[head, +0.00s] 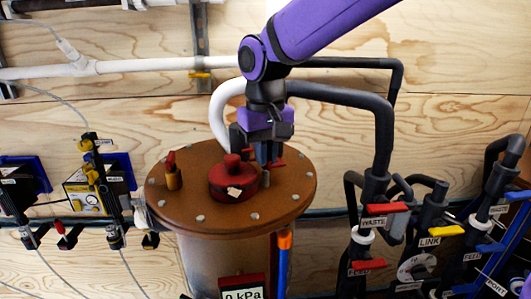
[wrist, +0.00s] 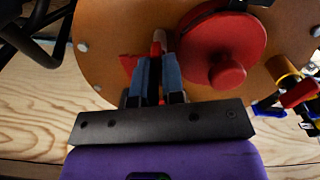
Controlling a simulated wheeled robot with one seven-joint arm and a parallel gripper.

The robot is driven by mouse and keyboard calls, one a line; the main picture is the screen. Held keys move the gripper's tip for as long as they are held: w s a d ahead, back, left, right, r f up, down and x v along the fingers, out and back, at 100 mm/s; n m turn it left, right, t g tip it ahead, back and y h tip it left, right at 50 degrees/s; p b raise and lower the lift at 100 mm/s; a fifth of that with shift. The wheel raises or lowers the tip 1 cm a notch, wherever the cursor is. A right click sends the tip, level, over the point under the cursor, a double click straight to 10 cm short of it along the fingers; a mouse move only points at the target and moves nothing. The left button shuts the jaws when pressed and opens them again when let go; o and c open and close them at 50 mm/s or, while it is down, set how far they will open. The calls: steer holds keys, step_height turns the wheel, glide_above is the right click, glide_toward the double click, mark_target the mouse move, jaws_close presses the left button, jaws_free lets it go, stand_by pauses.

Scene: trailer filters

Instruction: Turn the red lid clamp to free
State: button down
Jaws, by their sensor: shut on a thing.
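The brown round lid (head: 210,215) sits on the tank, with bolts around its rim; it fills the top of the wrist view (wrist: 110,25). The red lid clamp (wrist: 157,48) is a small upright piece, mostly hidden between my fingers. A red flat part (wrist: 128,64) shows beside the fingers. My gripper (head: 264,155) reaches down behind and right of the lid's middle. In the wrist view my gripper (wrist: 158,65) is shut on the clamp. Which way the clamp is turned cannot be told.
A red round cap with a knob (head: 232,182) stands mid-lid, close beside my fingers. A brass valve with red handle (head: 173,172) stands at the lid's left. A black pipe (head: 383,130) runs behind, and labelled valves (head: 430,240) stand at right.

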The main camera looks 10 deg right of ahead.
steer(key=m, duration=0.4)
steer(key=shift+m, duration=0.4)
stand_by(0.4)
steer(key=c, duration=1.2)
jaws_free()
steer(key=shift+r, duration=0.1)
step_height(320, 180, up, 11)
steer(key=shift+f, duration=0.15)
